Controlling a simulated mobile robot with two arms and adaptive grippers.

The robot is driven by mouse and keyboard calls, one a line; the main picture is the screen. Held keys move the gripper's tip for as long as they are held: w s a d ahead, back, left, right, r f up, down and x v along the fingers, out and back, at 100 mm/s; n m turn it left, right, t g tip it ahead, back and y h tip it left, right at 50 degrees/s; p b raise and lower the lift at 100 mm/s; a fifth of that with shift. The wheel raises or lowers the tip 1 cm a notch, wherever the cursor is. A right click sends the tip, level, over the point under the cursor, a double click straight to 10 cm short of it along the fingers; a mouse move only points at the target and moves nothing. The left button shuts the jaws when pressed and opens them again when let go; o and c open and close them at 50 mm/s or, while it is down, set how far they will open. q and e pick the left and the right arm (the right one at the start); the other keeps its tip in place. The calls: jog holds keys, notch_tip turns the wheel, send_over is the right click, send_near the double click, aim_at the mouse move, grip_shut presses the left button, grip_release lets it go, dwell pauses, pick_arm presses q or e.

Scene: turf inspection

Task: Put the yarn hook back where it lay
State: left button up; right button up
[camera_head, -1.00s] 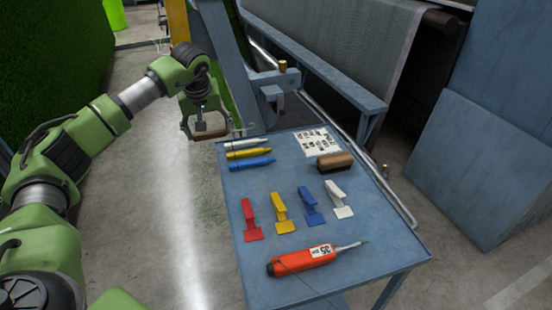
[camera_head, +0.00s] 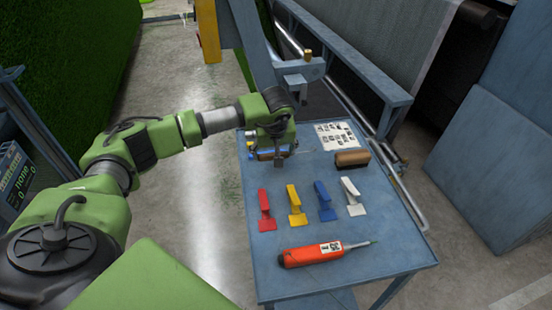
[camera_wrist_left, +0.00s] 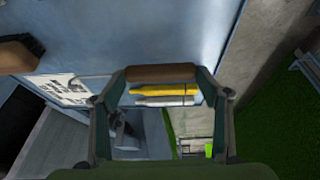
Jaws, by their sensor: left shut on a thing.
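The yarn hook (camera_wrist_left: 160,73) shows in the left wrist view as a brown wooden handle lying crosswise between the fingertips, with a thin metal part toward the left. My left gripper (camera_head: 283,158) is shut on it, above the far left part of the blue table (camera_head: 348,255). In the head view the gripper and wrist hide most of the hook and of the markers below. In the wrist view a yellow marker (camera_wrist_left: 165,88) and a white marker (camera_wrist_left: 165,100) show just past the handle. I cannot tell whether the hook touches the table. My right gripper is not in view.
An orange tool (camera_head: 312,254) lies at the near edge. A brush (camera_head: 352,159) and a printed sheet (camera_head: 337,135) are at the far right. A machine frame (camera_head: 345,60) stands behind.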

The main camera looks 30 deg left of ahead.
aim_at(276, 171)
pick_arm(q)
jog(key=f+p, duration=0.1)
jog(key=d+f+p, duration=0.1)
jog(key=f, duration=0.1)
jog(key=shift+a+f, duration=0.1)
jog(key=shift+f, duration=0.5)
jog(key=o, duration=1.2)
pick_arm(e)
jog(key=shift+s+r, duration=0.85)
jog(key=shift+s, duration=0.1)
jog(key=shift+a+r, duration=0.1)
